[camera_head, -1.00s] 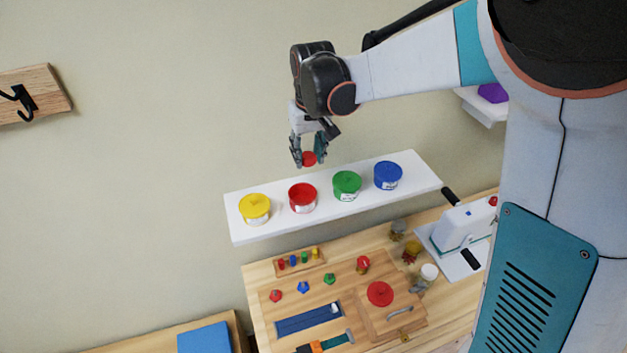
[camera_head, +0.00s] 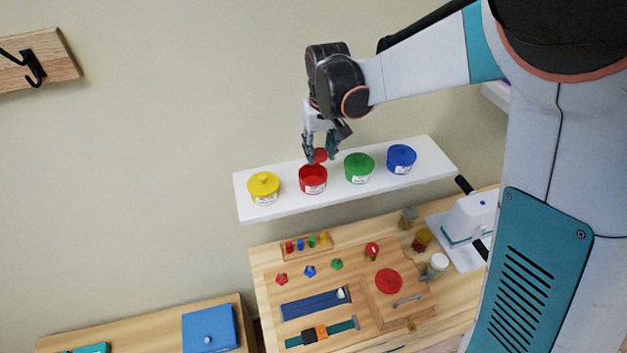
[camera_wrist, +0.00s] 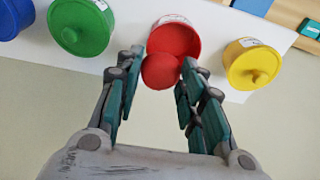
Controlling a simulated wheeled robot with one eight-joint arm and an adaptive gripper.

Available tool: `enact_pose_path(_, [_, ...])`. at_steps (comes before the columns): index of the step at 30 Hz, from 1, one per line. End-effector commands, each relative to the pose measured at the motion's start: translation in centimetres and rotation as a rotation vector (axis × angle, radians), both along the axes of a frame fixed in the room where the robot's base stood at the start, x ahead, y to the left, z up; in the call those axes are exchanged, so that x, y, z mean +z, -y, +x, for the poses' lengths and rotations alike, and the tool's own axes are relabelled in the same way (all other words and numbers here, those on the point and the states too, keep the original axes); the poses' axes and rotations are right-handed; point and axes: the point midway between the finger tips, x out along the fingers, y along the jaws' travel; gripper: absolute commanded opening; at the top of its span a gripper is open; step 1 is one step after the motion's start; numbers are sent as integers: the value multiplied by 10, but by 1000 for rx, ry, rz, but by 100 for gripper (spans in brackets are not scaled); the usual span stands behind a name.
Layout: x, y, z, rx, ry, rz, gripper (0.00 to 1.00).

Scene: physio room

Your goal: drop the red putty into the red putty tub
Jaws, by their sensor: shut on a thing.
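My gripper (camera_head: 320,156) is shut on the red putty (camera_head: 320,155), a small round red lump, just above the red putty tub (camera_head: 312,184). The tub stands upright on the white wall shelf, between the yellow and green tubs, and looks lidless. In the wrist view, the putty (camera_wrist: 160,71) shows between the fingertips of my gripper (camera_wrist: 160,72) and overlaps the near rim of the red tub (camera_wrist: 174,34). The putty hides part of the opening. I cannot tell whether it touches the rim.
The yellow tub (camera_head: 264,187), green tub (camera_head: 359,168) and blue tub (camera_head: 401,158) stand lidded on the white shelf (camera_head: 433,160). Below, a wooden table (camera_head: 268,330) holds a red disc (camera_head: 388,281), jars and small coloured pieces. A blue box (camera_head: 209,329) lies lower left.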

Motion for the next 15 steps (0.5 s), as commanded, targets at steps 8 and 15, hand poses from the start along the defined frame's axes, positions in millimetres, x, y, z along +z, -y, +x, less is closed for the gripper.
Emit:
enact_pose_path(8, [0,0,0,0,0,0,59])
enact_pose_path(15, [1,0,0,0,0,0,59])
